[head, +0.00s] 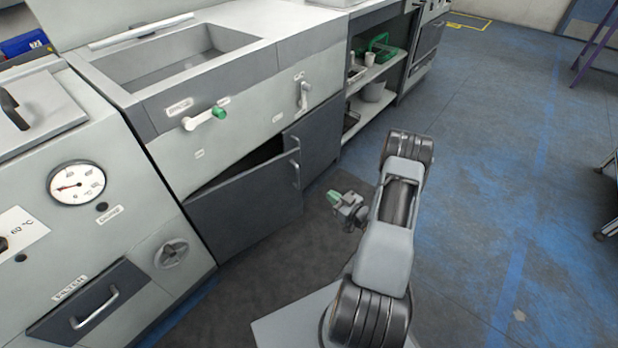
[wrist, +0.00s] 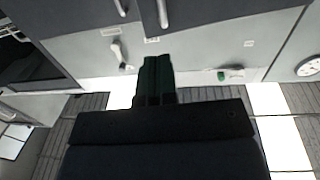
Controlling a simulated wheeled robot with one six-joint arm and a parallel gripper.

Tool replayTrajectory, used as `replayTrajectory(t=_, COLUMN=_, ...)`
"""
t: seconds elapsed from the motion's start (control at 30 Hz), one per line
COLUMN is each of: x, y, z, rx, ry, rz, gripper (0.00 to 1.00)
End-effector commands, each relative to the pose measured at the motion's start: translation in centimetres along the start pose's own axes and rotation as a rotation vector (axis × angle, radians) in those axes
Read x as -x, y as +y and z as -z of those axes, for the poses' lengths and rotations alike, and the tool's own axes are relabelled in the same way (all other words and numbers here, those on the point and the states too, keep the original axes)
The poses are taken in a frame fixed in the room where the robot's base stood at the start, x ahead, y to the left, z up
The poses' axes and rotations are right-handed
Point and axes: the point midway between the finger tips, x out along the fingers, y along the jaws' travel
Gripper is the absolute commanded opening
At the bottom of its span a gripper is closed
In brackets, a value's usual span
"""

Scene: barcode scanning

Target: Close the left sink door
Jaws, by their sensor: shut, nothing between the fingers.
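The left sink door (head: 245,212) is a dark grey panel under the sink, standing partly open. Its free right edge with the handle (head: 296,170) sticks out from the cabinet, and a dark gap shows above it. The right sink door (head: 318,138) beside it looks shut. My gripper (head: 340,203), with green fingers, is to the right of the left door's handle, apart from it in the head view. In the upside-down wrist view its shut, empty fingers (wrist: 156,68) point towards the cabinet front, and the left door (wrist: 215,15) is at the top.
The sink (head: 180,55) is above the doors, with a green-tipped valve handle (head: 218,113) on the front panel. A gauge unit (head: 77,183) stands left, open shelves (head: 375,75) right. The blue-grey floor (head: 500,150) on the right is mostly clear.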

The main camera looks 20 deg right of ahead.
Motion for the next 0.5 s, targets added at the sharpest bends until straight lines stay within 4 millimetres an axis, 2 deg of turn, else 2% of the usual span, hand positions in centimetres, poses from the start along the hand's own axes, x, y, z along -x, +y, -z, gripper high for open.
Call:
replayTrajectory(t=0.17, x=-0.8, y=-0.4, z=-0.1, rx=-0.013, ry=0.037, rz=0.008, gripper=0.0)
replayTrajectory(t=0.5, x=-7.1, y=-0.5, z=0.0, rx=-0.013, ry=0.039, rz=0.009, gripper=0.0)
